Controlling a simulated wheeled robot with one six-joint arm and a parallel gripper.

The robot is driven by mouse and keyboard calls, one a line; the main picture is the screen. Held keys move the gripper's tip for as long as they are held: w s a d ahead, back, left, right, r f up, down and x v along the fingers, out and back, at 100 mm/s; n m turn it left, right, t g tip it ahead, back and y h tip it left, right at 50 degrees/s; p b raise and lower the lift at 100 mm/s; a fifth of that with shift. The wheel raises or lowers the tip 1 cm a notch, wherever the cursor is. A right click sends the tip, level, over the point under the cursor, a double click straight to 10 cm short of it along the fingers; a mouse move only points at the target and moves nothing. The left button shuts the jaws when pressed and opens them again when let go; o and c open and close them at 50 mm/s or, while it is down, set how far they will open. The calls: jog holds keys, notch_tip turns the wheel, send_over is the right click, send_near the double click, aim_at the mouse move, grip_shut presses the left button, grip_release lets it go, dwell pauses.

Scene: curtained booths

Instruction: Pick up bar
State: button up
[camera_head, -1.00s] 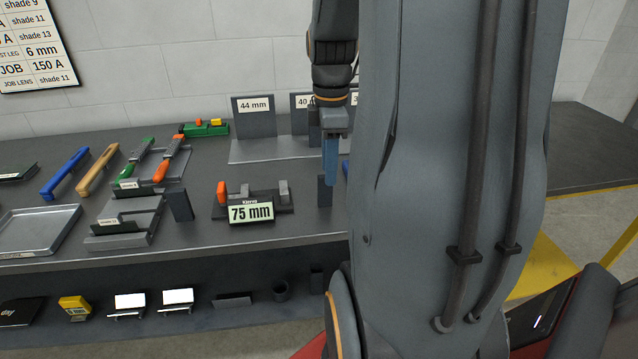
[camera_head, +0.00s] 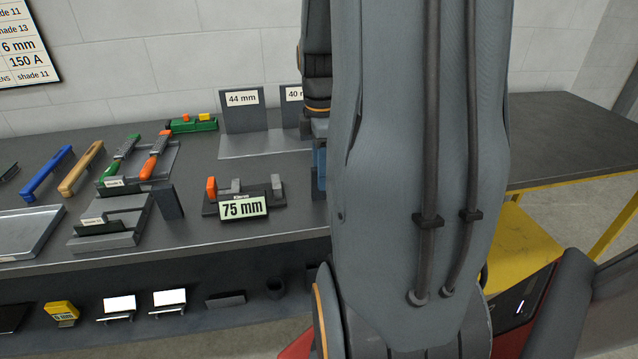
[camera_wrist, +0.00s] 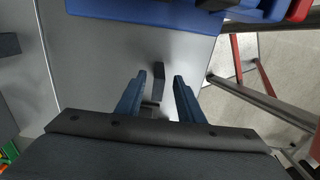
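My gripper (camera_wrist: 159,79) is open in the wrist view, its two blue fingers apart. A dark, narrow bar-like piece (camera_wrist: 158,72) stands on the grey bench top (camera_wrist: 105,65), between and just beyond the fingertips. I see no finger touching it, and I cannot tell for sure that it is the bar. In the head view my gripper (camera_head: 319,165) is mostly hidden behind my arm, low over the bench; the dark piece is hidden there too.
A 75 mm vise-like fixture (camera_head: 243,206) stands left of my gripper. Behind it is a rack with a 44 mm plate (camera_head: 242,110). Blue (camera_head: 46,173) and tan (camera_head: 82,168) handled tools lie left. A blue object (camera_wrist: 180,12) is at the wrist view's top.

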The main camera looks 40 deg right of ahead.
aim_at(319, 198)
jog(key=shift+w+a+f+p, duration=0.1)
jog(key=shift+f+p, duration=0.1)
jog(key=shift+f, duration=0.95)
jog(key=shift+w+a+f+p, duration=0.1)
jog(key=shift+f+p, duration=0.1)
jog(key=shift+f, duration=0.9)
grip_shut()
